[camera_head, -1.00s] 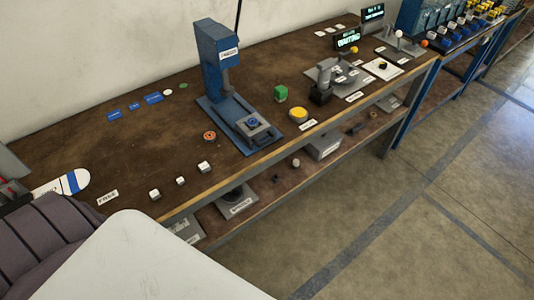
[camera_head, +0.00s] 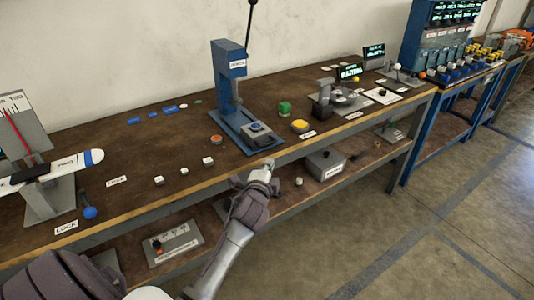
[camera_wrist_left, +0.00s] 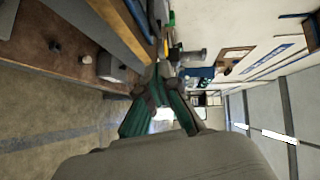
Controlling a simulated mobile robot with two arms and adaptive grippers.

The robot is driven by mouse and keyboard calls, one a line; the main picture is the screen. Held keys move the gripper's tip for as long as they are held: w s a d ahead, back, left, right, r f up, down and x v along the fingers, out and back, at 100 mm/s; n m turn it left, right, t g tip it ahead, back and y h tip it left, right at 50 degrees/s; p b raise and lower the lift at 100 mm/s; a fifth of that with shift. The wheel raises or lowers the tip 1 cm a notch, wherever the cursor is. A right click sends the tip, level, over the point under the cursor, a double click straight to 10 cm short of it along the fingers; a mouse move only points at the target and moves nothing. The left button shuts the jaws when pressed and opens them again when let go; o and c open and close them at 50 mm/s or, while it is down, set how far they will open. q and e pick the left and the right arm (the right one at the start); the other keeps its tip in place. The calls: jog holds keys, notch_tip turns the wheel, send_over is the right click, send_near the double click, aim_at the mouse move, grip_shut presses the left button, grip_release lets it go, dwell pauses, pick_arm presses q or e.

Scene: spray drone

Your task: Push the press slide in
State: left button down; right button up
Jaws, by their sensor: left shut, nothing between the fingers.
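The blue press (camera_head: 228,72) stands upright on the bench, with a dark lever rising from its top. Its blue base plate runs toward the bench's front edge. The press slide (camera_head: 257,130), a grey block with a round blue piece on top, sits on the front part of that base, out in front of the column. My left gripper (camera_head: 268,164) is shut and empty just off the bench's front edge, below and in front of the slide and apart from it. In the left wrist view the gripper (camera_wrist_left: 155,80) points along the bench. My right gripper is not in view.
On the bench (camera_head: 130,190), a yellow button (camera_head: 300,125) and green block (camera_head: 284,108) stand right of the press. An orange ring (camera_head: 216,139) and small white cubes (camera_head: 208,161) lie left. A lower shelf holds a grey box (camera_head: 325,163). The floor in front is open.

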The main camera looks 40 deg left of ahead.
pick_arm(q)
send_near(271, 144)
jog(key=w+d, duration=0.1)
jog(key=w, duration=0.2)
jog(key=a, duration=0.1)
jog(key=w+a, duration=0.1)
jog(key=shift+w+a+f, duration=0.35)
jog(key=shift+a+f, duration=0.05)
jog(key=shift+w+a+f, duration=0.1)
jog(key=shift+w+a, duration=0.05)
jog(key=shift+a, duration=0.25)
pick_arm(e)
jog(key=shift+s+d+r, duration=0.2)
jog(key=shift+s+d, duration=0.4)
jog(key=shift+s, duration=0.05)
